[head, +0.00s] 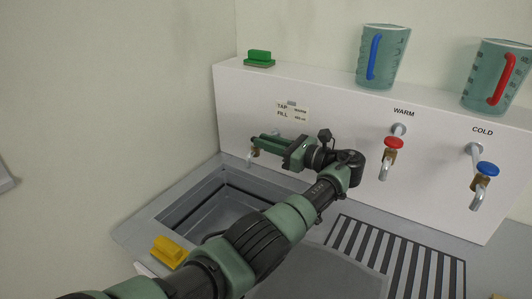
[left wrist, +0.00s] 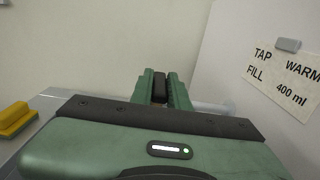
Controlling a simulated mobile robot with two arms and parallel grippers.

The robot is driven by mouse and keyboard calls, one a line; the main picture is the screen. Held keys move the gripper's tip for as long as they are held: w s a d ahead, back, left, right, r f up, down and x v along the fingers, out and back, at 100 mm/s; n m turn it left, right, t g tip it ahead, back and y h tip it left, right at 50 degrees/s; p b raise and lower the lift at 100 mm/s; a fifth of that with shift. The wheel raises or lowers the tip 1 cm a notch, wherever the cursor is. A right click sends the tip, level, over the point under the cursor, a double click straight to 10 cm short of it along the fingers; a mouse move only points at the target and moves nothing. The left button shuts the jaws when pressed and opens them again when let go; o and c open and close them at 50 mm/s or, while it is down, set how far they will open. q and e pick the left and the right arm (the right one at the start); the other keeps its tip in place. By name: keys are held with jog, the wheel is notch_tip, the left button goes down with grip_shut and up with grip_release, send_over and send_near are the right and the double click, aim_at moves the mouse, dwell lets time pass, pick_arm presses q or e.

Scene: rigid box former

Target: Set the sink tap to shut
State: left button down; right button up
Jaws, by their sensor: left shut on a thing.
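The sink tap (head: 250,160) sticks out of the white panel at the left, above the grey sink basin (head: 180,217). My gripper and arm hide much of it in the head view. My left gripper (head: 262,142) is at this tap, its fingers pointing left along the panel. In the left wrist view the fingers (left wrist: 161,86) are shut on a dark tap handle (left wrist: 160,88), with a grey pipe (left wrist: 212,107) to the right. I cannot tell from these frames how far the handle is turned. My right gripper is not in view.
A warm tap (head: 393,144) with red knob and a cold tap (head: 487,169) with blue knob are on the panel. Two jugs, blue-handled (head: 390,60) and red-handled (head: 490,80), and a green sponge (head: 259,58) stand on the ledge. A yellow sponge (head: 168,252) lies by the sink.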

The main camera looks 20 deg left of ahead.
pick_arm(q)
jog(key=shift+r, duration=0.1)
dwell(0.5)
jog(key=c, duration=1.4)
grip_release()
jog(key=shift+a, duration=0.1)
jog(key=shift+o, duration=0.2)
jog(key=shift+d+b, duration=0.4)
jog(key=shift+d, duration=0.05)
jog(key=d+b, duration=0.3)
jog(key=d, duration=0.4)
jog(key=shift+s+b, duration=0.35)
jog(key=shift+s, duration=0.05)
jog(key=shift+a, duration=0.1)
